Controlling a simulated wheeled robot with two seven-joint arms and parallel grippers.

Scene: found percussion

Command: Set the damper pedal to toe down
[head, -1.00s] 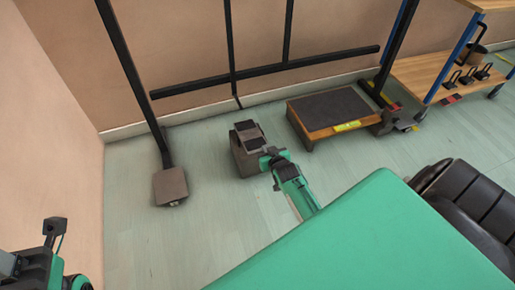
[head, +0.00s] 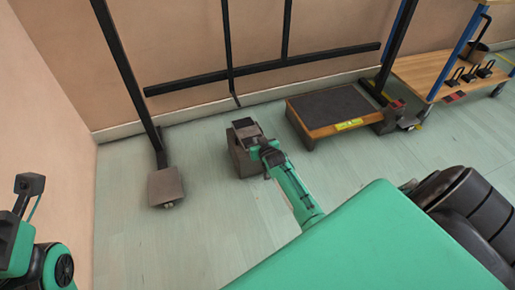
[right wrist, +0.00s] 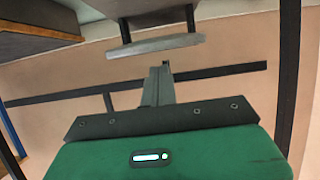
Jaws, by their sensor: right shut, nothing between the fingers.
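The damper pedal appears to be the grey box with a dark top plate (head: 243,128), on the floor by the back wall in the head view. My right gripper (head: 257,147) is at its right front side and covers part of it. In the right wrist view, my right gripper (right wrist: 157,85) is shut and empty, its fingers pointing toward a pale grey bar (right wrist: 155,46) on two dark posts, likely part of the pedal. A gap shows between fingertips and bar there. The plate's exact tilt is hard to tell.
A low wooden platform with a dark top (head: 335,105) stands to the right. A grey block (head: 166,186) at the foot of a black post stands to the left. A wooden shelf cart (head: 440,70) is at far right. Floor between is clear.

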